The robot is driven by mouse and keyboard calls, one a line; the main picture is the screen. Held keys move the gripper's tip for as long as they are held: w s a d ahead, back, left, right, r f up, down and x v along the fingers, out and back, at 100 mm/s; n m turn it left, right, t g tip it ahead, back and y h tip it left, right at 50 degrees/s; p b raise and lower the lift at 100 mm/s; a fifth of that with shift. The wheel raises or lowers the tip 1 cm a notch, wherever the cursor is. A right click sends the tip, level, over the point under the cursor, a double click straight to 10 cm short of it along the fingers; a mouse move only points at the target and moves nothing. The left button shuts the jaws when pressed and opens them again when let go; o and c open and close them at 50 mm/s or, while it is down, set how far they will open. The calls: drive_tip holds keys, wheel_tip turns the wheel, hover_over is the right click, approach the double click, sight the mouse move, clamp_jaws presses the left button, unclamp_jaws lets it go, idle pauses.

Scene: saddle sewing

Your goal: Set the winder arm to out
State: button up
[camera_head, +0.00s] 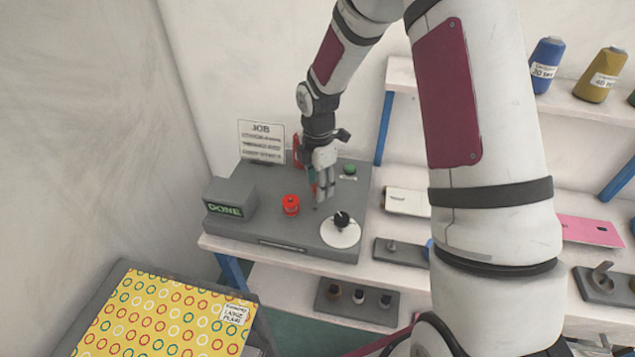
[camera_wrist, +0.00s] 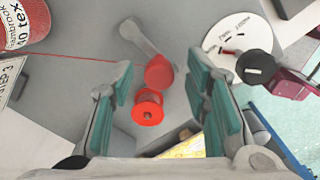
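In the wrist view, the winder arm (camera_wrist: 148,40) is a grey lever with a red knob (camera_wrist: 159,72) at its end. The knob is close to a red bobbin-like part (camera_wrist: 147,108); I cannot tell whether they touch. My gripper (camera_wrist: 165,88) is open, its teal-padded fingers apart on either side of the knob and the red part, holding nothing. In the head view, my gripper (camera_head: 322,200) points down over the grey machine box (camera_head: 280,235), just right of the red part (camera_head: 291,204). The lever is not clearly visible there.
A white dial with a black knob (camera_head: 341,220) is right of my gripper. A green button (camera_head: 349,169) and JOB card (camera_head: 262,142) stand behind. A DONE display (camera_head: 225,211) is at left. A labelled red spool (camera_wrist: 22,22) shows in the wrist view. Shelves (camera_head: 400,222) are at right.

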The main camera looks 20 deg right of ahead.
wheel_tip(320, 180, up, 12)
idle(0.6)
drive_tip(key=shift+r, duration=0.1)
idle(0.4)
drive_tip(key=s+a+r+m+t+h, duration=0.1)
drive_tip(key=s+r+m+t, duration=0.3)
drive_tip(key=s+r+m, duration=1.15)
drive_tip(key=s+r+m+t+y, duration=0.1)
drive_tip(key=s+m, duration=0.4)
drive_tip(key=s, duration=0.5)
drive_tip(key=shift+s+a+r+t, duration=0.25)
drive_tip(key=shift+a+r, duration=0.2)
drive_tip(key=shift+r, duration=0.25)
drive_tip(key=shift+w, duration=0.1)
